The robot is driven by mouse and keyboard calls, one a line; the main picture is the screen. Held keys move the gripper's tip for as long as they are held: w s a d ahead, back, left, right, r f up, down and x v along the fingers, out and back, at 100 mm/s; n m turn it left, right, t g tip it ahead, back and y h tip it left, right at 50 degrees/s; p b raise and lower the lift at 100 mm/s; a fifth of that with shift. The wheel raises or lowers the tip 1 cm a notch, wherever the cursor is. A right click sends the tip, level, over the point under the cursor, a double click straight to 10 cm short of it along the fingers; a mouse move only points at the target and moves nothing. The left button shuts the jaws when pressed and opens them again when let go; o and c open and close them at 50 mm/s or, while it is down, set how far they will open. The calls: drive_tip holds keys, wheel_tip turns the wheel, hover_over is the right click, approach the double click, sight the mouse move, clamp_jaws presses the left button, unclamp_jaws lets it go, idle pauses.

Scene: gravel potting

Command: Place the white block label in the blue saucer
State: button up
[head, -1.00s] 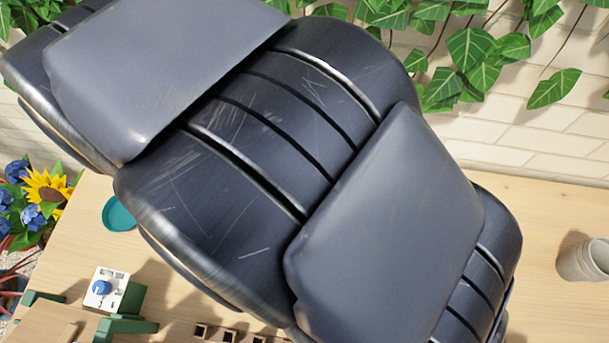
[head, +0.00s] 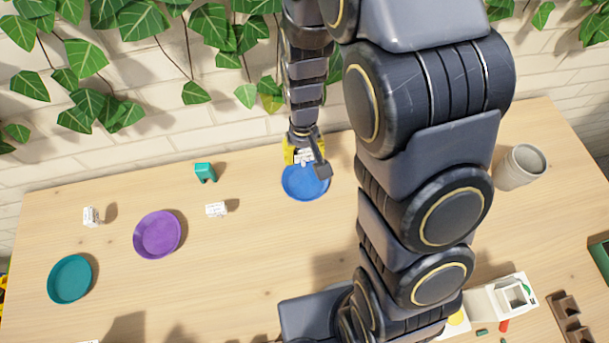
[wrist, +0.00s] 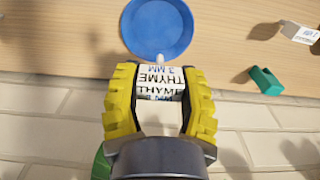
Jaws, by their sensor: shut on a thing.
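My gripper (wrist: 160,78), with yellow ribbed fingers, is shut on the white block label (wrist: 160,94). The label's printed faces read "THYME" and "3 MM" in the wrist view. The blue saucer (wrist: 158,27) lies just beyond the fingertips there and looks empty. In the head view, my gripper (head: 303,154) is at the back rim of the blue saucer (head: 300,190), and the white label (head: 304,156) shows between its fingers. A dark part of my gripper covers some of the saucer's right side. I cannot tell the label's height above the rim.
A purple saucer (head: 157,235), a teal saucer (head: 70,279), a teal bracket-like piece (head: 205,172) and white blocks (head: 216,210) (head: 91,217) stand to the left. A grey pot (head: 520,167) stands at the right. A brick wall with ivy is close behind.

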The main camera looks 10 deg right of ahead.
drive_tip(key=shift+d+f, duration=0.25)
drive_tip(key=shift+f, duration=3.75)
drive_tip(key=shift+f, duration=0.1)
drive_tip(key=o, duration=0.9)
drive_tip(key=shift+c, duration=0.2)
